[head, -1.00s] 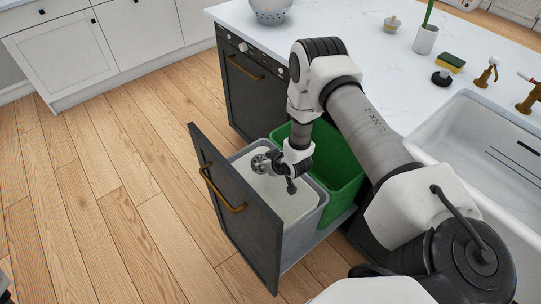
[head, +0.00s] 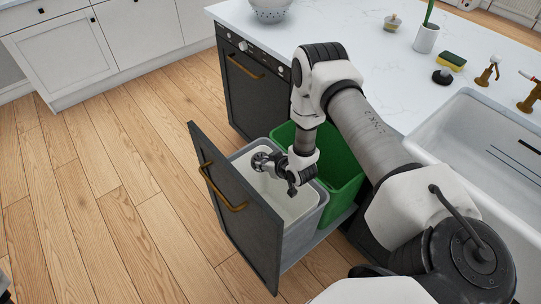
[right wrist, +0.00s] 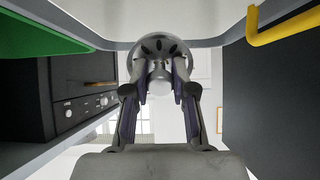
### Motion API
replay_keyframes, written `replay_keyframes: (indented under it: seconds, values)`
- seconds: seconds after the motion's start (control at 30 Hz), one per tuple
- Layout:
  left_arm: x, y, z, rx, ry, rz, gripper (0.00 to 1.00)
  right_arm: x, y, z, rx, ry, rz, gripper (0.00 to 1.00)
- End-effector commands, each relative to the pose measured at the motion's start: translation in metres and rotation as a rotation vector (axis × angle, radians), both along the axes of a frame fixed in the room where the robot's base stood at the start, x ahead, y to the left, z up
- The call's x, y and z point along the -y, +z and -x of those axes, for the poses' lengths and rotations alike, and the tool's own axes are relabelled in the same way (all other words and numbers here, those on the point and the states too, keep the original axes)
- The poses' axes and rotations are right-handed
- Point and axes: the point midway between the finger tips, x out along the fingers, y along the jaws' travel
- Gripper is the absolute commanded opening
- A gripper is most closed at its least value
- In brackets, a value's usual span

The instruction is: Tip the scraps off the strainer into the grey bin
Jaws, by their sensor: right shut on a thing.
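The strainer (head: 262,162) is a small round metal basket with dark openings. It is on its side above the grey bin, its round face turned left toward the drawer front. My right gripper (head: 276,167) is shut on it from the right, and the right wrist view shows the strainer (right wrist: 160,50) between the fingertips (right wrist: 159,78). The grey bin (head: 306,212) stands in the pulled-out drawer, with a pale inside. No scraps can be made out on the strainer or in the visible part of the bin.
A green bin (head: 344,172) stands behind the grey one. The dark drawer front (head: 235,215) with its brass handle (head: 222,188) rises close on the left. The white counter (head: 380,75) bears a colander (head: 270,9), a sponge (head: 452,61) and a sink (head: 478,140).

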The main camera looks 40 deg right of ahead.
Motion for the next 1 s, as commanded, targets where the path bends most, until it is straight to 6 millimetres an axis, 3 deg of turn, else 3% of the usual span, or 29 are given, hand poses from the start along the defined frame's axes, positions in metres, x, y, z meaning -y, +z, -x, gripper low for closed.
replay_keyframes:
  seconds: [1.0]
  values:
    - [0.0,-0.012,0.0,0.0,0.0,0.0,0.39,0.0,0.001,0.001,0.137,0.0,-0.011,0.0]
